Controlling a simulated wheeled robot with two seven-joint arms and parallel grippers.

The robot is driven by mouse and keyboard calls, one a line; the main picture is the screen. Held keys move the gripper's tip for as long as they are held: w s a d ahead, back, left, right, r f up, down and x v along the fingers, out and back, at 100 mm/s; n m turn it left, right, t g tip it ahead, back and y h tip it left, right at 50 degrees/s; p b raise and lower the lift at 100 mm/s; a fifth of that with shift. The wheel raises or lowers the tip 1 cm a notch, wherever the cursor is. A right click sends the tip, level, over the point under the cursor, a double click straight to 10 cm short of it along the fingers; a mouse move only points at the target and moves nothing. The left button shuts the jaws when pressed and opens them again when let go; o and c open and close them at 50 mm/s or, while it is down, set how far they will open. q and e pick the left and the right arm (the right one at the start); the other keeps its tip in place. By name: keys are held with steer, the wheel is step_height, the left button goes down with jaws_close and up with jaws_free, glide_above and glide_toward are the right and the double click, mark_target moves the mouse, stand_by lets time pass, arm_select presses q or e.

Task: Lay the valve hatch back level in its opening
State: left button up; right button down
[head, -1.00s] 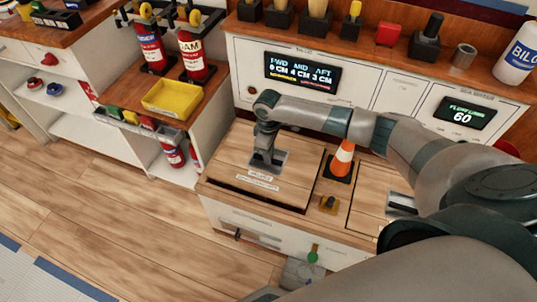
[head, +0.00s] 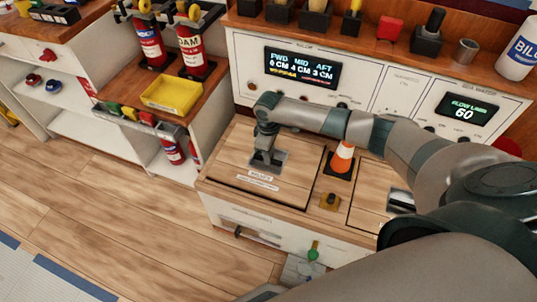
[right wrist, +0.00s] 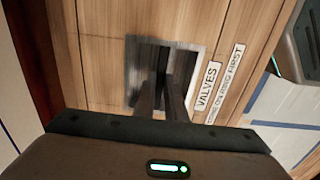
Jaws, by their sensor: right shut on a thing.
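The valve hatch (head: 229,163) is a wooden panel with a "VALVES" label, set in the top of the low white cabinet in the head view. It looks level, with a thin dark line along its front edge. My right gripper (head: 265,166) points down at the grey recessed pull plate of the hatch. In the right wrist view the fingers (right wrist: 163,100) are close together inside the plate (right wrist: 130,62), shut on the hatch pull. The pull itself is mostly hidden by the fingers. My left gripper is not in view.
A second panel (head: 369,206) lies at right. A yellow tray (head: 171,94) and fire extinguishers (head: 193,54) are at left.

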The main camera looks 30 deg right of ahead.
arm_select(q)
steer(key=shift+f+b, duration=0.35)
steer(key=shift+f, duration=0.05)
arm_select(e)
steer(key=shift+f, duration=0.85)
